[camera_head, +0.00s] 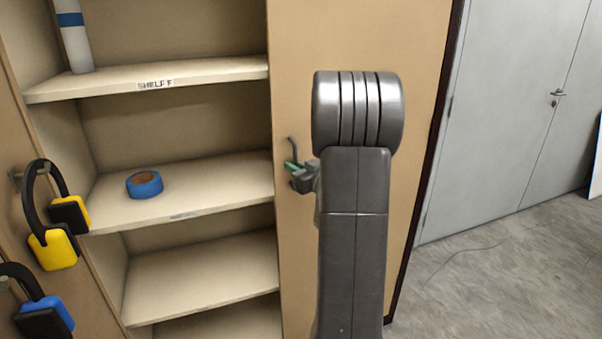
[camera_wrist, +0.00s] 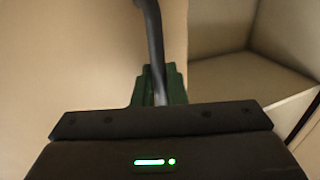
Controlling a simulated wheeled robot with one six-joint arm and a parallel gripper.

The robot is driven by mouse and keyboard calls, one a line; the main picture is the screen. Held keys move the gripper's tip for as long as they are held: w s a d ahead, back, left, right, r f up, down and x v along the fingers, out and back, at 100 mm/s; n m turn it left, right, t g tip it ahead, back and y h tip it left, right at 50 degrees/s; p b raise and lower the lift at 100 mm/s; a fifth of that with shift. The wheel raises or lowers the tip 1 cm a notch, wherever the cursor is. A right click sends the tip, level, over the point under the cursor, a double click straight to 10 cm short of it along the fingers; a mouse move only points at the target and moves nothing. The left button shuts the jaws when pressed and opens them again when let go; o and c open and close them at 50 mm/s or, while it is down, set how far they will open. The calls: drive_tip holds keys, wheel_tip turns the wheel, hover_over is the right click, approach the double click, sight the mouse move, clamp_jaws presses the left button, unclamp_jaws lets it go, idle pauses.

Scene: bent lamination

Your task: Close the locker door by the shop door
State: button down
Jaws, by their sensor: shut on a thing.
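The locker door (camera_head: 410,130) is a tan panel beside the grey shop door (camera_head: 500,110). Its left edge borders the open shelves; I cannot tell whether it is fully shut. A dark bent door handle (camera_head: 291,146) stands near that edge. My gripper (camera_head: 294,166) is at the handle, partly hidden behind my arm. In the wrist view the green fingers (camera_wrist: 158,88) are shut on the handle (camera_wrist: 155,40). The door face (camera_wrist: 80,60) fills the left there, and the locker's inside shows right of its edge.
The locker shelves (camera_head: 200,195) hold blue tape (camera_head: 145,184) and a white cylinder (camera_head: 74,35). At left, yellow ear defenders (camera_head: 52,248) and blue ear defenders (camera_head: 45,315) hang on another tan panel (camera_head: 20,215). Grey floor (camera_head: 500,270) at right is clear apart from a thin cable.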

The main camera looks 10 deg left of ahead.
drive_tip(key=shift+w+r, duration=0.1)
drive_tip(key=shift+r, duration=0.15)
drive_tip(key=c, duration=1.6)
unclamp_jaws()
drive_tip(key=shift+a, duration=0.15)
drive_tip(key=shift+o, duration=0.2)
drive_tip(key=shift+f, duration=0.1)
drive_tip(key=shift+d+f, duration=0.15)
drive_tip(key=shift+d, duration=0.05)
drive_tip(key=b+v, duration=0.1)
drive_tip(key=v, duration=1.2)
drive_tip(key=shift+s, duration=0.25)
drive_tip(key=p+x, duration=0.1)
drive_tip(key=x, duration=1.2)
drive_tip(key=shift+w+a, duration=0.15)
drive_tip(key=shift+w, duration=0.15)
